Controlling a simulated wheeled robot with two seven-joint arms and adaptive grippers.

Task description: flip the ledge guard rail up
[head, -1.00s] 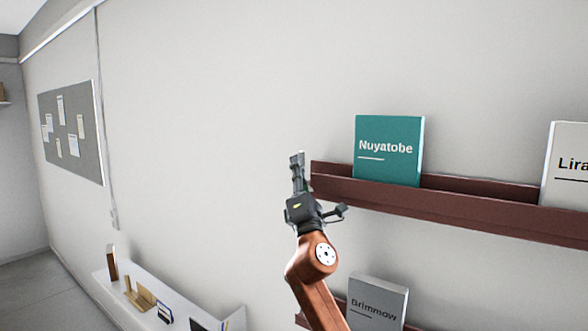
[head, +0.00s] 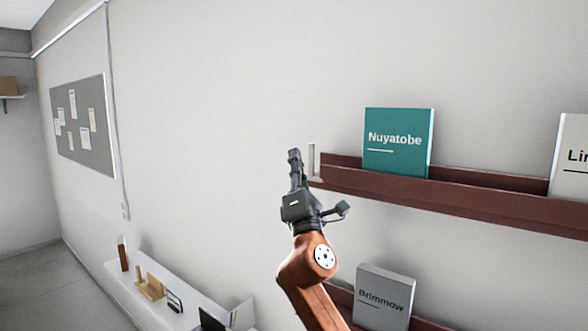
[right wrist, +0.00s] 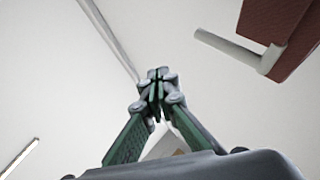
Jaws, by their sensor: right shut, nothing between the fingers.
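The upper ledge (head: 450,206) is a long reddish-brown shelf on the wall with a raised front strip. A pale upright piece (head: 312,160) stands at its left end. In the right wrist view, the ledge's end (right wrist: 270,20) is at the top right, with a pale bar (right wrist: 228,46) jutting from it. I cannot tell whether this bar is part of the guard rail. My right gripper (head: 294,152) points up just left of the ledge's end. Its fingertips (right wrist: 157,75) are together, empty and apart from the bar. My left gripper is not in view.
A teal book (head: 397,143) stands on the upper ledge, with a white book (head: 572,160) farther right. A grey book (head: 383,295) stands on a lower ledge. A low white shelf (head: 180,300) with small items is below left.

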